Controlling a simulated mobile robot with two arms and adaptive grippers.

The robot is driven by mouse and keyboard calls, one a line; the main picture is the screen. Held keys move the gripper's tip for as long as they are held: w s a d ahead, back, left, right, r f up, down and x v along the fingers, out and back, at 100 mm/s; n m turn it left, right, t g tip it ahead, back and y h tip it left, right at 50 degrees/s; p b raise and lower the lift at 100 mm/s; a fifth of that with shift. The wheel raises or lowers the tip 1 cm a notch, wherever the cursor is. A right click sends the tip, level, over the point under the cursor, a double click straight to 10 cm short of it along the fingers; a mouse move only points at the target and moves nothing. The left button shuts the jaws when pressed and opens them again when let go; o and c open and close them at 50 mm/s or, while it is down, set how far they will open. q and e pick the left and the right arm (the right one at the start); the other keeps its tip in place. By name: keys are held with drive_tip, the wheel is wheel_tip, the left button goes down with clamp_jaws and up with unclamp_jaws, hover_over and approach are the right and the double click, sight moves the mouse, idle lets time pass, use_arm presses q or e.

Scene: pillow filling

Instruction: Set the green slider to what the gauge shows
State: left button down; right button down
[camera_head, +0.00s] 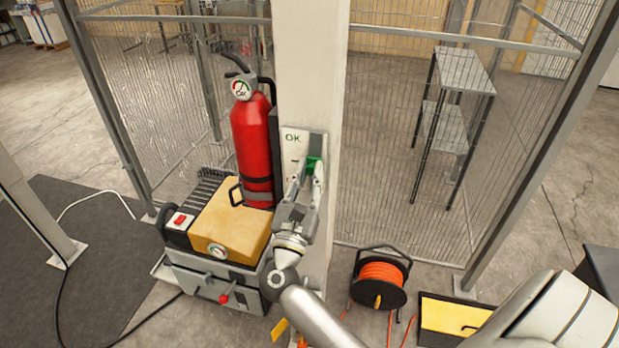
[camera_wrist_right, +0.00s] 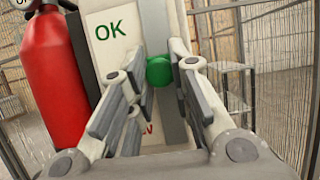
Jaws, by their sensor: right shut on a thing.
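The green slider (camera_head: 315,163) sits on a white panel (camera_head: 290,147) on the pillar, and shows as a round green knob (camera_wrist_right: 159,71) in the wrist view. It stands a little below the level of the green "OK" (camera_wrist_right: 110,29), in the panel's grey slot. My right gripper (camera_head: 309,176) is shut on the slider, one finger on each side. Red lettering low on the panel is mostly hidden by my fingers. The round gauge (camera_head: 241,89) is on top of the red fire extinguisher (camera_head: 252,145); its needle is too small to read surely. My left gripper is out of view.
A cart with a tan box (camera_head: 230,222) stands below the extinguisher, left of my right arm. An orange cable reel (camera_head: 380,277) and a yellow-topped case (camera_head: 447,315) are on the floor to the right. Wire mesh fencing stands on both sides of the pillar (camera_head: 313,60).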

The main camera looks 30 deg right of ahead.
wheel_tip(320, 180, up, 6)
drive_tip(key=shift+f+p, duration=0.1)
drive_tip(key=shift+p, duration=0.55)
drive_tip(key=c, duration=1.3)
unclamp_jaws()
drive_tip(key=shift+o, duration=0.2)
drive_tip(key=shift+f, duration=0.1)
drive_tip(key=shift+s+a+f, duration=0.1)
drive_tip(key=shift+a, duration=0.05)
drive_tip(key=v, duration=1.1)
drive_tip(key=shift+s+a, duration=0.25)
drive_tip(key=shift+s, duration=0.05)
drive_tip(key=shift+f, duration=0.1)
